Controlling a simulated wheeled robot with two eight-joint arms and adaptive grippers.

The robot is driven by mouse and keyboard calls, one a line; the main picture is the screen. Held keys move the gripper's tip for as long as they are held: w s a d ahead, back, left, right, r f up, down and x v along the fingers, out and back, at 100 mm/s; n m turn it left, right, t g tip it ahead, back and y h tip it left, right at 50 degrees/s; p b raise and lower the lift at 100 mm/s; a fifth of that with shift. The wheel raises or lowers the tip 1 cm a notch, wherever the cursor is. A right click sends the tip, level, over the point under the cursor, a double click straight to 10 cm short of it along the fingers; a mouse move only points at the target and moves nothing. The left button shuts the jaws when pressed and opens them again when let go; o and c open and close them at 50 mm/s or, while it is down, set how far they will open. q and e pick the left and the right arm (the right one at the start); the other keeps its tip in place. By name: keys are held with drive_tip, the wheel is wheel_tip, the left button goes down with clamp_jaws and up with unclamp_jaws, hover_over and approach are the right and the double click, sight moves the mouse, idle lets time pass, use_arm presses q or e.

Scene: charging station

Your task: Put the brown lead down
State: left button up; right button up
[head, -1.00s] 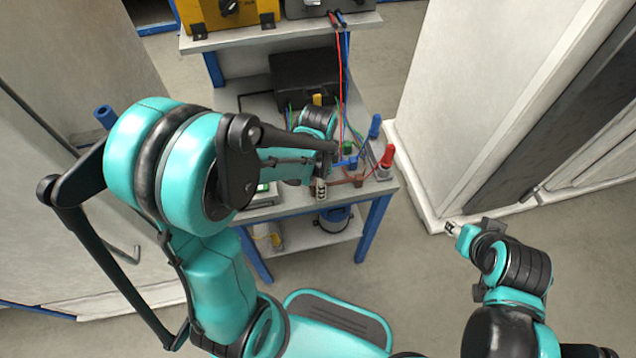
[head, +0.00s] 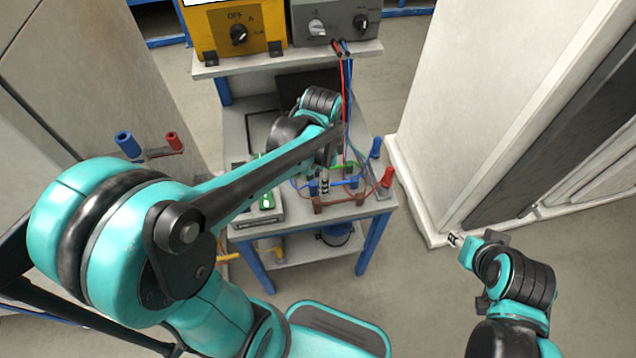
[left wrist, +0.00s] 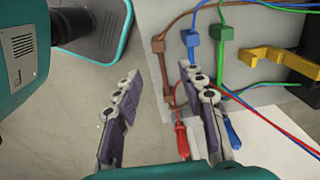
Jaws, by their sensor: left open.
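The brown lead has a brown block-shaped connector (head: 340,202) that lies along the front edge of the grey table (head: 262,217). In the left wrist view the brown connector (left wrist: 159,45) appears just beyond my fingertips, with its brown wire running up and right. My left gripper (head: 323,183) is over the front of the table, and in the left wrist view its fingers (left wrist: 160,75) are spread apart with nothing clamped between them.
A blue connector (left wrist: 190,38) and a green connector (left wrist: 222,35) lie beside the brown one, near a yellow piece (left wrist: 265,62). A red probe (head: 387,178) and a blue probe (head: 376,148) stand at the table's right side. A white cabinet (head: 455,100) stands right.

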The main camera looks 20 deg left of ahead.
use_arm(q)
drive_tip(key=s+r+n+t, duration=0.6)
drive_tip(key=s+n+t, duration=0.1)
drive_tip(key=n, duration=0.3)
drive_tip(key=shift+r+n, duration=0.25)
drive_tip(key=shift+n, duration=0.15)
